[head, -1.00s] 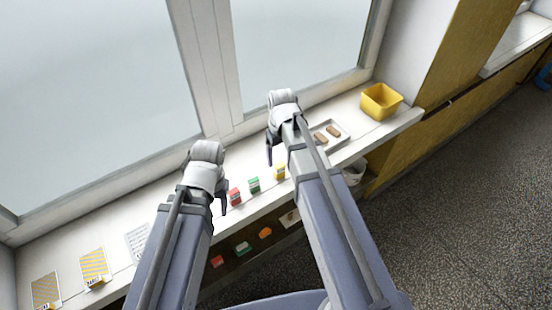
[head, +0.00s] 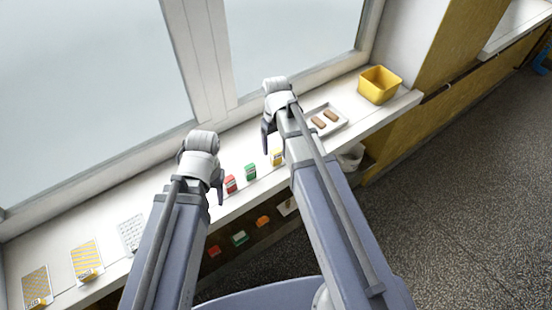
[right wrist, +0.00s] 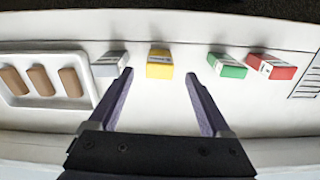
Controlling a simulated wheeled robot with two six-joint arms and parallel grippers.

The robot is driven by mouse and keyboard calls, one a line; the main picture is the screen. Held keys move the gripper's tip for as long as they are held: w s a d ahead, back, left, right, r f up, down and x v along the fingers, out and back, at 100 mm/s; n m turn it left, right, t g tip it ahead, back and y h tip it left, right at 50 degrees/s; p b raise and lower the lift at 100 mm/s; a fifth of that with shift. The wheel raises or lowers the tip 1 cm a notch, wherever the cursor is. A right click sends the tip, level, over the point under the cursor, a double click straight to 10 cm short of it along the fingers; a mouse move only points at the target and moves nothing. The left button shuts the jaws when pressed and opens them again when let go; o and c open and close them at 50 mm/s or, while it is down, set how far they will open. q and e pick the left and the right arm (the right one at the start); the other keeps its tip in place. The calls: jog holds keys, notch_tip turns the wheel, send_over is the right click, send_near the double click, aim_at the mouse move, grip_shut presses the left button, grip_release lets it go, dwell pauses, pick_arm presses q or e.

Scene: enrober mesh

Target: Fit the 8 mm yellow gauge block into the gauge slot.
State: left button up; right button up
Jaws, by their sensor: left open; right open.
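The yellow gauge block (head: 277,157) stands on the white sill beside my right gripper (head: 267,137). In the right wrist view the yellow block (right wrist: 159,64) lies just ahead of the open fingertips of my right gripper (right wrist: 158,76), centred between them and apart from both. My right gripper is empty. My left gripper (head: 216,186) is open and empty near the red block; one of its fingers is mostly hidden by the arm. I cannot make out the gauge slot in either view.
A green block (right wrist: 227,66) and a red block (right wrist: 271,67) stand on one side of the yellow one, a grey block (right wrist: 110,64) on the other. A white tray (head: 345,123) holds brown bars. A yellow bin (head: 380,85) stands at the right end; patterned cards (head: 86,258) lie left.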

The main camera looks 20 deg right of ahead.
aim_at(276, 151)
pick_arm(q)
notch_tip(276, 151, down, 4)
jog(key=b, duration=0.3)
jog(key=shift+f+b, duration=0.25)
jog(key=shift+b, duration=0.15)
pick_arm(e)
notch_tip(276, 151, down, 5)
jog(key=shift+r, duration=0.3)
pick_arm(q)
jog(key=shift+r, duration=0.1)
pick_arm(e)
jog(key=shift+c, duration=0.4)
grip_shut()
